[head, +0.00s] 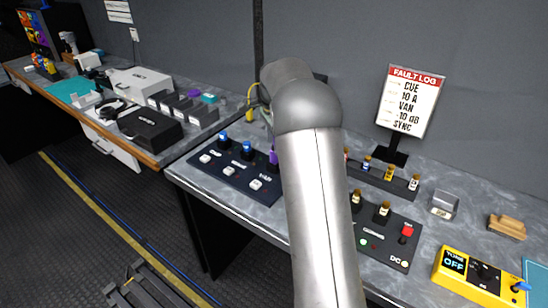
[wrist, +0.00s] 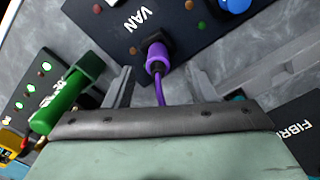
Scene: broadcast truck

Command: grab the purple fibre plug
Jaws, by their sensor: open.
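The purple fibre plug (wrist: 156,57) sits in a socket of the dark panel marked VAN (wrist: 115,30), with a purple cable running from it toward my gripper. My gripper (wrist: 160,82) is open, with one finger on each side of the cable, just short of the plug body. I cannot tell whether a finger touches the cable. In the head view the purple plug (head: 273,156) shows at the right end of the VAN panel (head: 233,180), partly behind my arm. My gripper is hidden behind my arm there.
A blue plug (wrist: 235,4) is at the upper right. In the head view, a fault log sign (head: 408,100) and a yellow tester (head: 480,275) stand right of my arm.

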